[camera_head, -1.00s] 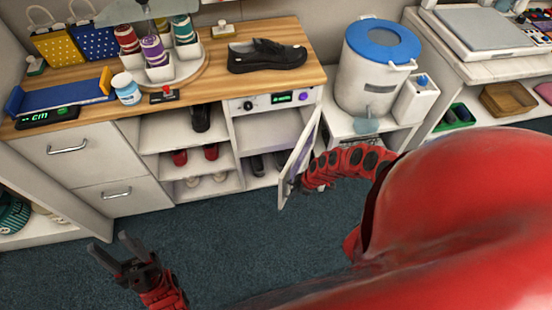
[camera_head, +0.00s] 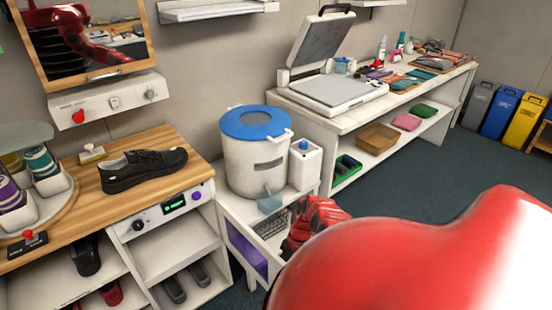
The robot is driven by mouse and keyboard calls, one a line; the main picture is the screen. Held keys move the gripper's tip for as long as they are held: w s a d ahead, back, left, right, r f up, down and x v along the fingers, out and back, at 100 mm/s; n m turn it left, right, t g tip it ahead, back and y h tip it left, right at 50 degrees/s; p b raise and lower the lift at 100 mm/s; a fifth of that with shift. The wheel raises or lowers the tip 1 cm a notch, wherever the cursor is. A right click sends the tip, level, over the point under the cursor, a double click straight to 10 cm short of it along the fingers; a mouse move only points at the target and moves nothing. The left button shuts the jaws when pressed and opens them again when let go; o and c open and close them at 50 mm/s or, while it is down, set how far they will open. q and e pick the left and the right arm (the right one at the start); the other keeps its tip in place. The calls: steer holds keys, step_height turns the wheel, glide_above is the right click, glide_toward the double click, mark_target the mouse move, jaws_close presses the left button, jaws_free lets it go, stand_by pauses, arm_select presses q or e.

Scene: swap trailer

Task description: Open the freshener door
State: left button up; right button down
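The freshener (camera_head: 168,207) is the white cabinet unit under the wooden counter, with a knob, a green display and a purple button on its front. Its compartment below the panel stands open, with dark shoes (camera_head: 187,283) inside. A white-framed piece with a purple face (camera_head: 244,249) is just right of it, below the bucket; I cannot tell whether this is the freshener door. My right arm's red segmented wrist is near that piece, but its fingers do not show. My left gripper is out of the picture.
A white bucket with a blue lid (camera_head: 255,150) and a white jug (camera_head: 304,165) stand right of the freshener. A black shoe (camera_head: 143,168) is on the counter (camera_head: 100,205). A long white bench (camera_head: 400,112) runs to the right. Blue-grey floor (camera_head: 430,165) is open before it.

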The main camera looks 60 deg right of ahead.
steer(key=shift+s+d+f, duration=0.1)
steer(key=shift+d, duration=0.3)
steer(key=c, duration=0.9)
jaws_free()
steer(key=v, duration=1.7)
steer(key=shift+d+r, duration=0.15)
steer(key=shift+r, duration=0.1)
